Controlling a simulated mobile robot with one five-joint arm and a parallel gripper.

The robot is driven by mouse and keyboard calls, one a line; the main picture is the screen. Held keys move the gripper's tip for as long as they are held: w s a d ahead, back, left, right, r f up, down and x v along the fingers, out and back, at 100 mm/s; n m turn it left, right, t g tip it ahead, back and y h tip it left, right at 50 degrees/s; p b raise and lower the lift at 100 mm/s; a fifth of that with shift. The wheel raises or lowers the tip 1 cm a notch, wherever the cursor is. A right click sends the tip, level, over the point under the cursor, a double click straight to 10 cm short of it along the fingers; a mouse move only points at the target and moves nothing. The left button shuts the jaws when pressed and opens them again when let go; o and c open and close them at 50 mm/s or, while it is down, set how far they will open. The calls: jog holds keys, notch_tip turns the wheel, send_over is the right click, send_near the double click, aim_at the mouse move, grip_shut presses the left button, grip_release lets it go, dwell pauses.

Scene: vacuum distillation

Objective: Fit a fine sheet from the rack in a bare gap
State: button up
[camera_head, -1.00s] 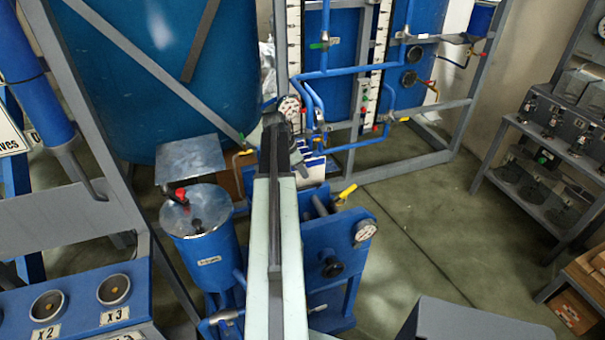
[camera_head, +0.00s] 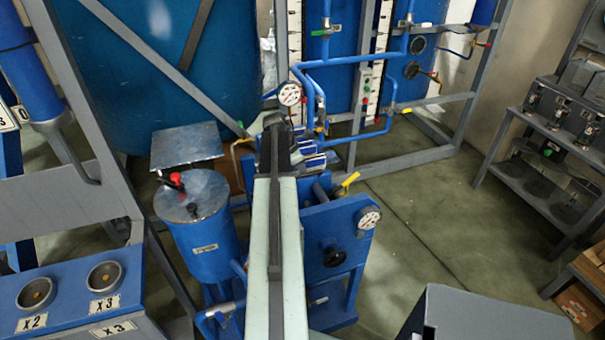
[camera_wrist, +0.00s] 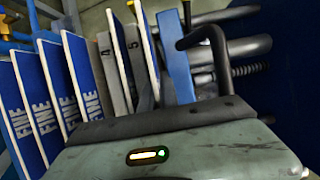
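Several blue sheets marked FINE (camera_wrist: 40,95) stand side by side at the left of the wrist view, white along their edges. To their right are grey plates numbered 4 (camera_wrist: 113,75) and 5 (camera_wrist: 139,65), with a white-edged blue sheet (camera_wrist: 124,50) between them and another blue sheet beyond 5. A broader blue plate (camera_wrist: 175,57) stands farther right. My gripper (camera_head: 276,128) is at the far end of my arm in the head view, just left of the small blue-and-white sheets (camera_head: 313,161). Its fingertips are not distinct, and the wrist housing hides the sheets' lower parts.
A black bent handle (camera_wrist: 205,50) and grey rods with a spring lie right of the plates. A blue press frame with a gauge (camera_head: 369,218) stands right of my arm, a blue drum (camera_head: 205,245) left. Open floor (camera_head: 425,210) lies to the right.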

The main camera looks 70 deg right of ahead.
jog(key=r+p, duration=0.1)
jog(key=p, duration=0.1)
jog(key=w+r+p, duration=0.1)
jog(key=r+p, duration=0.1)
jog(key=w+r+p, duration=0.1)
jog(key=r+p, duration=0.1)
jog(key=shift+d+p, duration=0.2)
jog(key=shift+p, duration=0.15)
jog(key=shift+w+a+r+p, duration=0.2)
jog(key=shift+a+r+p, duration=0.3)
jog(key=shift+a+r, duration=0.7)
jog(key=shift+a, duration=0.1)
jog(key=shift+f, duration=0.15)
